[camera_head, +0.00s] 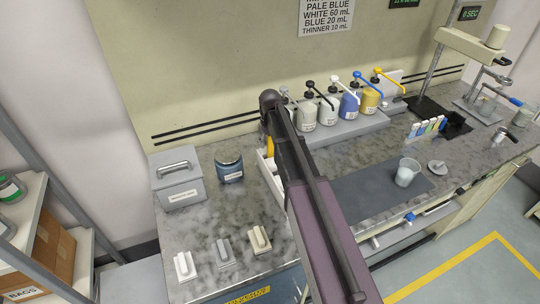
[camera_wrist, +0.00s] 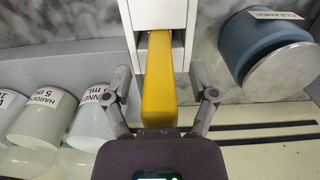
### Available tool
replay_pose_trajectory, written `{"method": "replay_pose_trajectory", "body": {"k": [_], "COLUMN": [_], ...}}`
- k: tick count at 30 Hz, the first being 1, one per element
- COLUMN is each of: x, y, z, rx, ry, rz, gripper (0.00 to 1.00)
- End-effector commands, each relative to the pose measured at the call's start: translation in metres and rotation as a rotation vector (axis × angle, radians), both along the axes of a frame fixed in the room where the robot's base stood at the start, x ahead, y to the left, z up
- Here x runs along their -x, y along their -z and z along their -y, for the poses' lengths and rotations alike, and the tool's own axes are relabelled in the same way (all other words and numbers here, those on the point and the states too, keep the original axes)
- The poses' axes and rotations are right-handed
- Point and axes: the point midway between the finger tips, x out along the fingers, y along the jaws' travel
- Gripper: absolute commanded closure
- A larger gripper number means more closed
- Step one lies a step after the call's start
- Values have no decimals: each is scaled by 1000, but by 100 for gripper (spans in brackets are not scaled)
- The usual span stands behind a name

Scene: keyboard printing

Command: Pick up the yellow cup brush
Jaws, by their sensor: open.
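The yellow cup brush (camera_wrist: 158,85) stands out of a white holder (camera_wrist: 203,28) in the wrist view, with its long yellow handle towards me. In the camera_head view only a small yellow part of it (camera_head: 269,146) shows left of my arm. My gripper (camera_wrist: 160,88) is open, with one finger on each side of the yellow handle. Gaps show between the fingers and the handle, so it is not gripped. The brush's far end is hidden in the holder. My arm covers my gripper in the camera_head view.
A dark blue cleaner jar (camera_head: 229,170) stands close left of the holder, beside a grey lidded box (camera_head: 180,183). Several pump bottles (camera_head: 328,108) stand on a rack to the right. The wall rises behind.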

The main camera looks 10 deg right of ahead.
Motion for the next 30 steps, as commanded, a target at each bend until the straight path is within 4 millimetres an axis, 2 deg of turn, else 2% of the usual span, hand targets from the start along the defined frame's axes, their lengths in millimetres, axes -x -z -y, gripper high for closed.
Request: {"method": "replay_pose_trajectory", "body": {"k": [18,25,26,30], "x": [0,0,0,0], "y": [1,1,1,1], "z": [1,1,1,1], "rx": [0,0,0,0], "ry": [1,1,1,1], "rz": [0,0,0,0], "gripper": [26,94,100,100]}}
